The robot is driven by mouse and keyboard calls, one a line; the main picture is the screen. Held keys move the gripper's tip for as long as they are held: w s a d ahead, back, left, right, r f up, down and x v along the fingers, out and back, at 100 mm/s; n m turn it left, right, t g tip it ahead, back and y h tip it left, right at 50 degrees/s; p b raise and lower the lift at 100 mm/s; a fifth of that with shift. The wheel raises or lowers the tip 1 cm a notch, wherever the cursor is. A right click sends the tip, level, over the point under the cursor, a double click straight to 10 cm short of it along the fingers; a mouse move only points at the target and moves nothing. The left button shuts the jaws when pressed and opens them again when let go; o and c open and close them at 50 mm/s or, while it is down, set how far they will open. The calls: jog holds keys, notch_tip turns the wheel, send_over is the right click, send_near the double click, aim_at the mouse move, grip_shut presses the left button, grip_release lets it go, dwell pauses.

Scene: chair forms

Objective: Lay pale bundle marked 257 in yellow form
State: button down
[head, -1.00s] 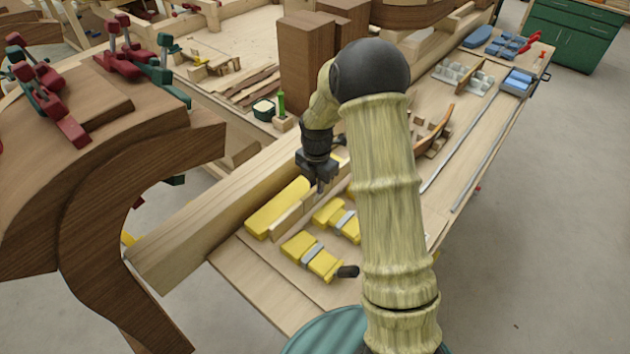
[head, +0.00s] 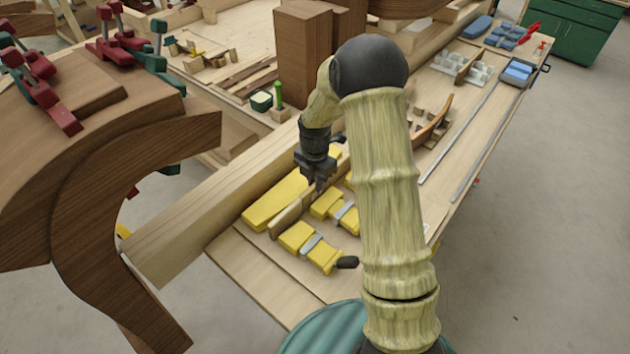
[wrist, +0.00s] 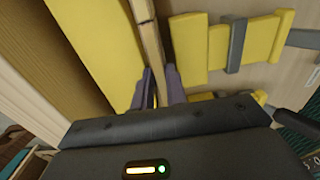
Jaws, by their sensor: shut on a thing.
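My gripper (head: 319,183) is shut on a thin pale wooden bundle (head: 290,214), held on edge. In the wrist view, the bundle (wrist: 148,38) runs up from between the dark fingers (wrist: 160,88). No number is readable on it. The yellow form shows as a long yellow block (head: 272,203) on one side and shorter yellow blocks (head: 295,236) with grey straps on the other. The bundle lies along the gap between them, close beside the long block. I cannot tell whether it touches the form or the board beneath. My gripper hides its far end.
A thick pale beam (head: 200,222) runs along the left of the form. A dark curved chair part (head: 110,150) with red and green clamps stands at left. Dark wooden blocks (head: 303,55) stand behind. A curved strip (head: 432,124) and metal rails (head: 470,150) lie right.

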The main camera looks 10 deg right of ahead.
jog(key=shift+f, duration=0.2)
jog(key=c, duration=1.3)
grip_release()
jog(key=shift+r, duration=0.1)
notch_tip(320, 180, up, 17)
jog(key=b, duration=0.3)
jog(key=shift+r, duration=0.1)
